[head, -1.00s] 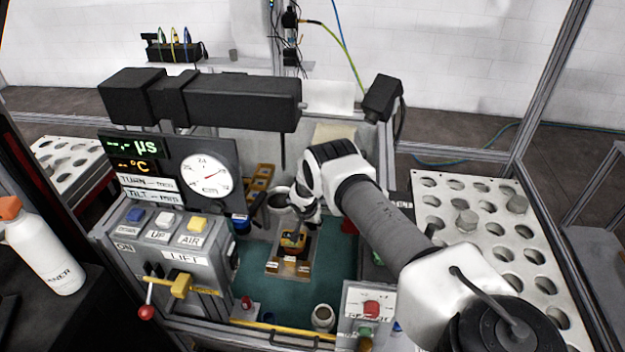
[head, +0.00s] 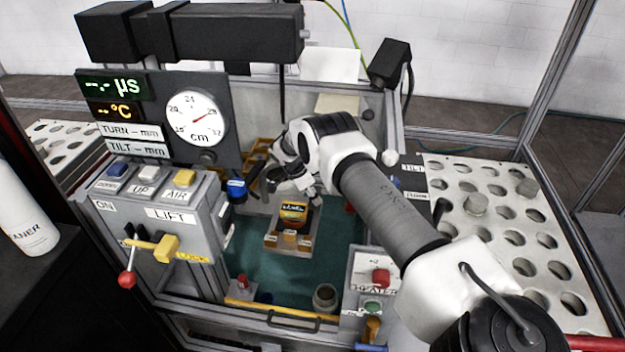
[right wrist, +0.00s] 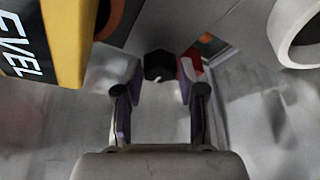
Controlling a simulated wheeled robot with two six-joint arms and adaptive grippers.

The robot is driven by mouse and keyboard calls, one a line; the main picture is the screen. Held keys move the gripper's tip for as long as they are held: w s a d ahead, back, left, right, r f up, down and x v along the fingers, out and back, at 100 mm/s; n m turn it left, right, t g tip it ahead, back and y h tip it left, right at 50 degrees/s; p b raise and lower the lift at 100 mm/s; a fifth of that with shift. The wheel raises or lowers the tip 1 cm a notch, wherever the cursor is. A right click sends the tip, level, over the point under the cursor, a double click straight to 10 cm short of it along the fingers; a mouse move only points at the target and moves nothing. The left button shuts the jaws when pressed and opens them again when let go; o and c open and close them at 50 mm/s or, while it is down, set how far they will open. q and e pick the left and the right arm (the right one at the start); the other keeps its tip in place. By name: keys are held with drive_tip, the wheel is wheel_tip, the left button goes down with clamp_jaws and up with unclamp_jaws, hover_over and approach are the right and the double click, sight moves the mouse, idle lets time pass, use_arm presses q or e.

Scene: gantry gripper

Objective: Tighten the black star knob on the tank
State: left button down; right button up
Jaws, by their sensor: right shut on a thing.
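My right gripper (head: 288,180) reaches into the tank (head: 340,262) from the right, behind a yellow and black level (head: 294,212). In the right wrist view its two fingers (right wrist: 160,98) stand on either side of a small black star knob (right wrist: 158,64), shut on it at the fingertips. The knob's lower edge shows a light spot. In the head view I cannot make out the knob; the gripper and wrist hide that spot. My left gripper is not in view.
The level, lettered "EVEL" in the wrist view (right wrist: 45,45), is close by the fingers. A white ring-shaped rim (right wrist: 298,32) is at the upper right there. A button panel (head: 165,205) stands left of the tank, a perforated plate (head: 500,212) right.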

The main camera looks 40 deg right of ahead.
drive_tip(key=shift+s+f+m+b, duration=0.1)
drive_tip(key=shift+f+m+b, duration=0.05)
drive_tip(key=shift+m+b, duration=0.15)
drive_tip(key=o, duration=1.1)
drive_tip(key=shift+d, duration=0.15)
wheel_tip(320, 180, up, 10)
drive_tip(key=shift+f, duration=0.1)
